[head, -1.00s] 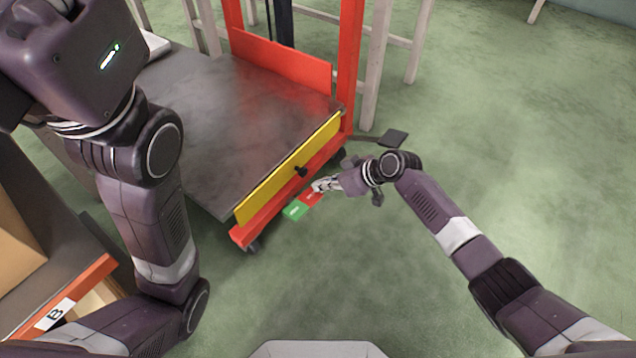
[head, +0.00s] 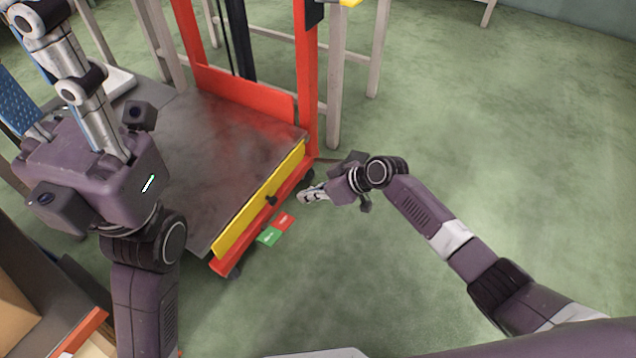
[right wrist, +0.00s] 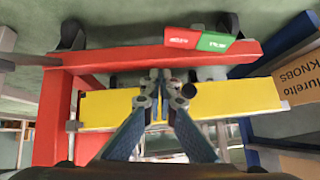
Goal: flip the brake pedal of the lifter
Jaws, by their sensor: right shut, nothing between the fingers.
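The lifter has a grey platform (head: 215,150), a yellow front board (head: 255,205) and a red frame. Its brake pedal, a small plate with a red half (head: 285,221) and a green half (head: 268,237), sits low at the front edge. In the right wrist view the red half (right wrist: 182,37) and green half (right wrist: 214,41) both show, beyond the fingertips. My right gripper (head: 303,196) is shut and empty, just above and right of the pedal, apart from it. It also shows over the yellow board (right wrist: 240,98). My left gripper (head: 65,75) is raised at upper left; its fingertips are unclear.
A dark knob (head: 271,201) sits on the yellow board. A shelf with an orange edge (head: 85,333) and boxes stands at lower left. Pale table legs (head: 335,90) stand behind the lifter. The green floor to the right is clear.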

